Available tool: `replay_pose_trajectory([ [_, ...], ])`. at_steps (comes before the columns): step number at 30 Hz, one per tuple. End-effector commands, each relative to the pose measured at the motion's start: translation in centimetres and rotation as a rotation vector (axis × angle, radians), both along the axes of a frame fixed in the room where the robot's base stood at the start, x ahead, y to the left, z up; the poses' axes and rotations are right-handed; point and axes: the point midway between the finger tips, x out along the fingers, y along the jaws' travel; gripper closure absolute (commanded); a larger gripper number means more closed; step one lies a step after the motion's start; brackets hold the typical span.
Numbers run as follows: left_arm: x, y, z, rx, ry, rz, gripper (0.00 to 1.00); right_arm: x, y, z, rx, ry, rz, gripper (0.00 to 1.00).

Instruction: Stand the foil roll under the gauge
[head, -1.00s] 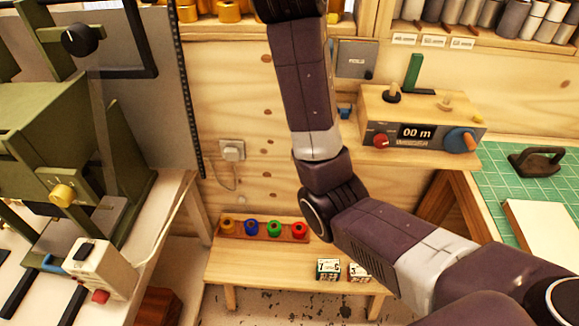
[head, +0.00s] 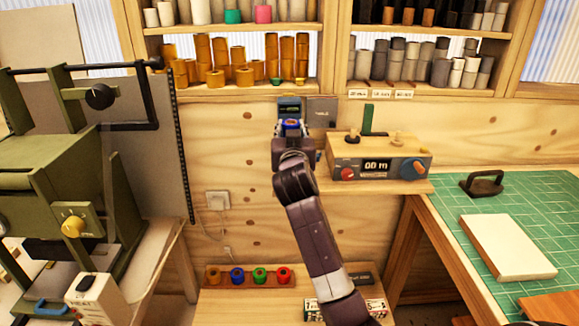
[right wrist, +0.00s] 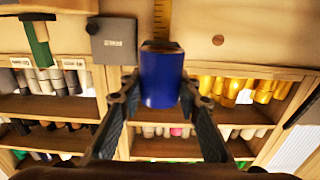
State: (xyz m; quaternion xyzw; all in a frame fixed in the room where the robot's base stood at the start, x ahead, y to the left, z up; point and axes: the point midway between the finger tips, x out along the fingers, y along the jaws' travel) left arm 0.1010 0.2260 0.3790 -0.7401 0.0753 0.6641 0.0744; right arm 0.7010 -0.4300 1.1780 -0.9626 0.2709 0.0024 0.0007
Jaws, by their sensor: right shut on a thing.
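A blue foil roll (head: 292,124) is held in my right gripper (head: 291,136) in front of the plywood wall, below the shelves. In the right wrist view the blue roll (right wrist: 160,78) sits between the two dark fingers of the right gripper (right wrist: 160,95), which is shut on it. A yellow marked strip (right wrist: 162,18) shows beyond the roll there; I cannot tell whether it is the gauge. The box with the "00 m" display (head: 376,167) stands on a small wooden shelf right of the gripper. My left gripper is not in view.
Shelves with gold rolls (head: 219,50) and grey rolls (head: 440,68) run above. A green press (head: 50,150) stands left. A green cutting mat (head: 450,220) lies right with a pale block (head: 507,247). Small coloured spools (head: 237,275) stand on the low bench.

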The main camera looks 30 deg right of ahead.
Motion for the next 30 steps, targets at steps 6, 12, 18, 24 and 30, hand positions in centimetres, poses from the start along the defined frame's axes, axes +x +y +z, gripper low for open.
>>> replay_pose_trajectory([
  [6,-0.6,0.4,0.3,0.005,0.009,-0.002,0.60,0.0,0.0,-5.2,-0.001,0.003,0.000,0.95],
  [12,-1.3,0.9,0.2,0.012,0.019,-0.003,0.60,0.0,0.0,-7.1,-0.001,-0.002,-0.001,0.95],
  [18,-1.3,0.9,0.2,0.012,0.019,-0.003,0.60,0.0,0.1,-10.0,0.000,0.004,-0.001,0.95],
  [24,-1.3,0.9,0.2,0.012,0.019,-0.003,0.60,0.0,0.1,-11.3,0.000,-0.001,0.000,0.95],
  [30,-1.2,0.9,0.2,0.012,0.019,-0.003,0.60,0.0,0.1,-11.3,0.000,-0.002,0.000,0.95],
])
